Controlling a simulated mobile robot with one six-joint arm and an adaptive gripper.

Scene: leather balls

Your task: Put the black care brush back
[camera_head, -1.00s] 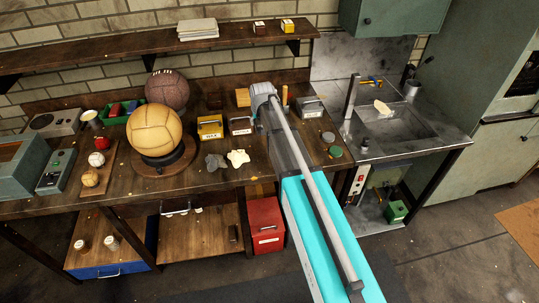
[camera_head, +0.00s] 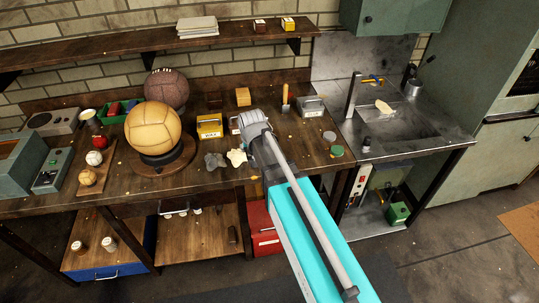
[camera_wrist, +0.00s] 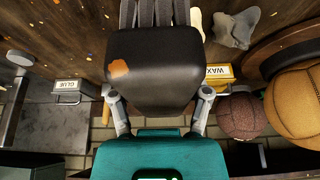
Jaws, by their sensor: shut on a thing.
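The black care brush (camera_wrist: 155,65) fills the middle of the wrist view, a dark block with an orange patch and grey strips at its upper end. My gripper (camera_wrist: 158,95) is shut on it, one finger at each side. In the head view my gripper (camera_head: 254,125) is over the front part of the bench, right of the yellow wax box (camera_head: 209,127). The brush is hidden there behind my arm. A brown labelled box (camera_head: 234,125) is mostly covered by my gripper.
A steel sink (camera_head: 400,122) stands at right. The bench between brown box and glue box is fairly clear.

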